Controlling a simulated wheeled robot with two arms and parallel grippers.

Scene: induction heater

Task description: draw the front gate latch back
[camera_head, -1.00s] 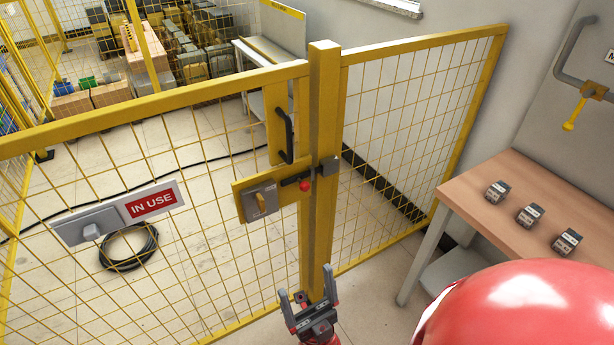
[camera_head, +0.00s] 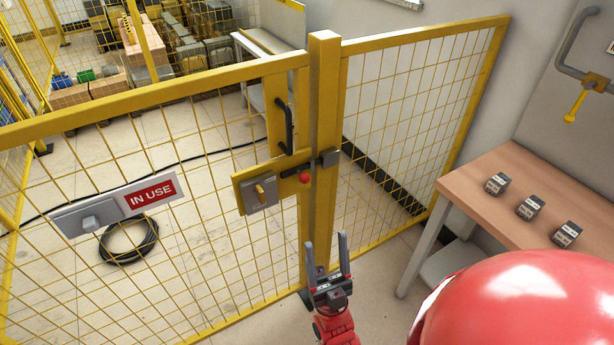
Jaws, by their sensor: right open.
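The yellow mesh front gate (camera_head: 150,98) stands closed against a yellow post (camera_head: 324,110). The gate latch (camera_head: 300,170) is a dark bar with a red knob (camera_head: 305,178), reaching from a yellow plate on the gate to a grey keeper (camera_head: 329,158) on the post. A grey lock box with a yellow knob (camera_head: 259,192) sits left of the bar. My right gripper (camera_head: 327,243) is open and empty, fingers pointing up, below the latch and apart from it in the picture. My left gripper is not in view.
A black pull handle (camera_head: 286,127) is above the latch. A slider sign reading IN USE (camera_head: 149,195) hangs on the gate. A wooden table (camera_head: 480,180) with three small dark blocks stands at the right. The floor holds a black cable coil (camera_head: 128,240) behind the gate.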

